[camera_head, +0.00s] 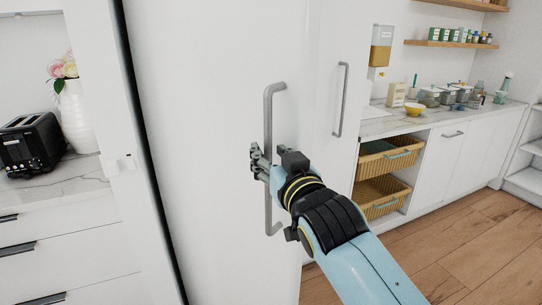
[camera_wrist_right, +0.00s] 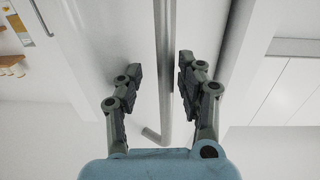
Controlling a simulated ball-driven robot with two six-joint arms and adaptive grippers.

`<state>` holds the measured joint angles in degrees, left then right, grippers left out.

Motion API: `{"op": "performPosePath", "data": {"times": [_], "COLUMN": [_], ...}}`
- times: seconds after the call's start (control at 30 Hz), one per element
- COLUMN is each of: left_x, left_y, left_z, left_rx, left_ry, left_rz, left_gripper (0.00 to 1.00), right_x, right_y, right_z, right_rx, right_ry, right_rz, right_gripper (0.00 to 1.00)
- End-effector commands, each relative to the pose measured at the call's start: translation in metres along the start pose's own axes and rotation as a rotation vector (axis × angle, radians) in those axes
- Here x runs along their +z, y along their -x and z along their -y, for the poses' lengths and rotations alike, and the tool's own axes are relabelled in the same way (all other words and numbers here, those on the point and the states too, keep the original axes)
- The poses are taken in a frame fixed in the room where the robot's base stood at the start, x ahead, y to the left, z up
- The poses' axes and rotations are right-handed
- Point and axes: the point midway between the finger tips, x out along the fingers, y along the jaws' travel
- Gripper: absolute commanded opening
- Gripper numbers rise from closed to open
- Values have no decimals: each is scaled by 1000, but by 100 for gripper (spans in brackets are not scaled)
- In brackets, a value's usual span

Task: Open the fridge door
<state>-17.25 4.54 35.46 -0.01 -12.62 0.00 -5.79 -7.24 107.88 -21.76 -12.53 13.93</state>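The white fridge door (camera_head: 200,130) stands in the middle of the head view, with a long vertical grey bar handle (camera_head: 274,95) near its right edge. The door looks shut. My right gripper (camera_head: 262,161) is at the middle of this handle. In the right wrist view its two fingers (camera_wrist_right: 161,68) are spread, one on each side of the handle bar (camera_wrist_right: 163,100). A gap shows between the bar and each finger, so the gripper is open around the handle. My left gripper is not in view.
A second tall white door with its own handle (camera_head: 341,100) is to the right. Beyond it are wicker baskets (camera_head: 382,196) and a counter with jars. A black toaster (camera_head: 31,142) and a flower vase (camera_head: 76,116) stand at left. The wooden floor (camera_head: 465,250) at right is clear.

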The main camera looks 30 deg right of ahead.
Motion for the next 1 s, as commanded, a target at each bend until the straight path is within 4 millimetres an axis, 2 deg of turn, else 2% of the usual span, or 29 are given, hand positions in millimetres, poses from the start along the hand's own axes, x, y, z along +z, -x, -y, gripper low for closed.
{"op": "performPosePath", "data": {"times": [0.27,0.7,0.83,1.0], "left_x": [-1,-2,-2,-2], "left_y": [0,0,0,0], "left_z": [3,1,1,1], "left_rx": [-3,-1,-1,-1], "left_ry": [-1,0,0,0], "left_rz": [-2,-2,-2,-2], "left_gripper": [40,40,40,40], "right_x": [-8,-88,-98,-101], "right_y": [-1,0,0,0], "right_z": [0,0,0,0], "right_rx": [1,2,1,1], "right_ry": [-5,-2,-1,-1], "right_rz": [-5,-4,-2,0], "right_gripper": [38,38,38,38]}}
